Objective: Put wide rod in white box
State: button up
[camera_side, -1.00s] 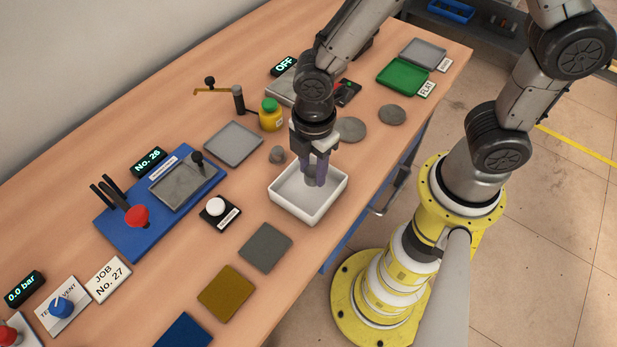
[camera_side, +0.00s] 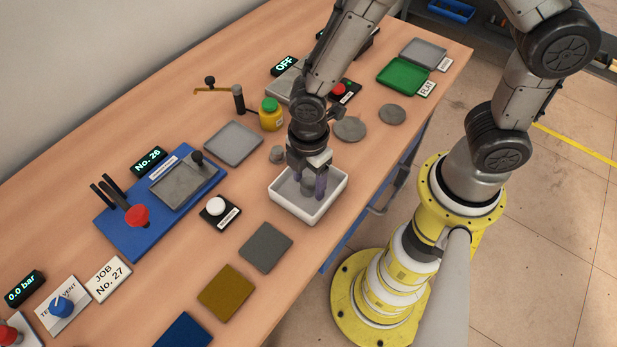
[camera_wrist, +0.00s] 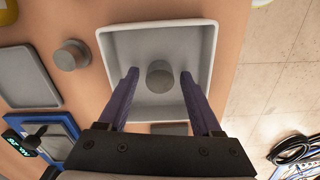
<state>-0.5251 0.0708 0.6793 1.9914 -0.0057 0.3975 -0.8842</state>
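The white box (camera_side: 283,204) is a square tray near the table's front edge; its rim also shows in the wrist view (camera_wrist: 207,50). A grey cylindrical rod (camera_wrist: 160,76) is inside it, seen end-on near the middle. In the side view the rod (camera_side: 308,185) shows between my fingers. My gripper (camera_wrist: 159,77) points down into the box. Its purple fingers are open, one on each side of the rod, with a visible gap on both sides. A second short grey rod (camera_side: 277,154) stands on the table just outside the box. I cannot tell which rod is wider.
A grey tray (camera_side: 233,143) and a yellow bottle with a green cap (camera_side: 271,115) stand behind the box. A white button (camera_side: 216,207) is to its left, and a flat grey plate (camera_side: 265,247) lies in front. Grey discs (camera_side: 349,129) lie to the upper right.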

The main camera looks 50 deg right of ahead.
aim_at(309, 182)
jog(key=shift+r, duration=0.1)
notch_tip(309, 182, up, 12)
jog(key=s+d+r+m+t, duration=0.2)
jog(key=s+d+r+m, duration=0.3)
jog(key=d+r+m, duration=0.1)
jog(key=s+d+r+m+t, duration=0.3)
jog(key=d+r+m, duration=0.3)
jog(key=d+m, duration=0.3)
jog(key=shift+s+r+m+t, duration=0.3)
jog(key=shift+s+m, duration=0.3)
jog(key=shift+s, duration=0.25)
dwell(0.4)
